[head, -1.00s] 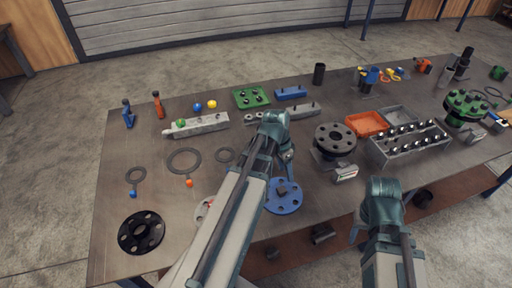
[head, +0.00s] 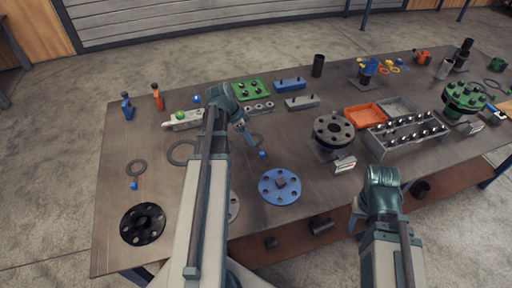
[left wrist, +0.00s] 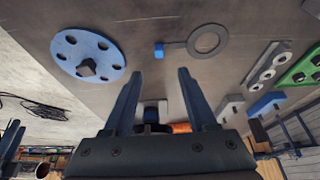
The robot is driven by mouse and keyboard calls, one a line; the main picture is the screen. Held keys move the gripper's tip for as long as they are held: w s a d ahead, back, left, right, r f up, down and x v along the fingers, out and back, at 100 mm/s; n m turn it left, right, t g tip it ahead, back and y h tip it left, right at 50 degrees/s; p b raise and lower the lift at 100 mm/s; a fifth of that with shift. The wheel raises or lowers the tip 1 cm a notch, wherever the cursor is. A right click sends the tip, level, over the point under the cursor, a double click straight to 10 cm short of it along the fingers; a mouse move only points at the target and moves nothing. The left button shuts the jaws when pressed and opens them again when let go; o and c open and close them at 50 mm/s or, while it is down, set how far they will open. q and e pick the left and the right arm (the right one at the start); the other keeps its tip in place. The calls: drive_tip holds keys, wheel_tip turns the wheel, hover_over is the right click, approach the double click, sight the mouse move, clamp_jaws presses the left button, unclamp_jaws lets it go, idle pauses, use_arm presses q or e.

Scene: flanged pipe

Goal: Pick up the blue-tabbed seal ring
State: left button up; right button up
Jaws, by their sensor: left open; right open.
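A dark grey seal ring (left wrist: 208,40) with a blue tab (left wrist: 159,50) lies flat on the table in the left wrist view. In the head view this ring (head: 257,139) is just right of my left gripper (head: 245,128), partly hidden by it. Another blue-tabbed ring (head: 137,168) lies far left on the table. My left gripper is open and empty; in the left wrist view its fingers (left wrist: 158,73) are apart, with the tab beyond the gap and the ring up to the right. My right gripper (head: 358,222) is open near the front edge, its fingers mostly hidden.
A blue flange disc (head: 280,187) lies in front of the ring. A grey block with nuts (head: 262,108) and a green block (head: 252,90) stand behind it. A larger ring (head: 180,152) is partly behind my left arm. A black flange (head: 143,223) lies at the front left.

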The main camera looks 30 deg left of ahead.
use_arm(q)
drive_tip(key=b, duration=0.5)
hover_over(261, 153)
drive_tip(key=s+a, duration=0.2)
wheel_tip(261, 153, down, 6)
drive_tip(key=shift+s+r, duration=0.1)
drive_tip(key=shift+r, duration=0.1)
drive_tip(key=shift+d+f, duration=0.15)
drive_tip(key=shift+f, duration=0.1)
drive_tip(key=b+x, duration=0.4)
drive_tip(key=x, duration=0.1)
drive_tip(key=shift+w+d+b, duration=0.15)
drive_tip(key=shift+w+b, duration=0.1)
drive_tip(key=shift+b, duration=0.1)
clamp_jaws()
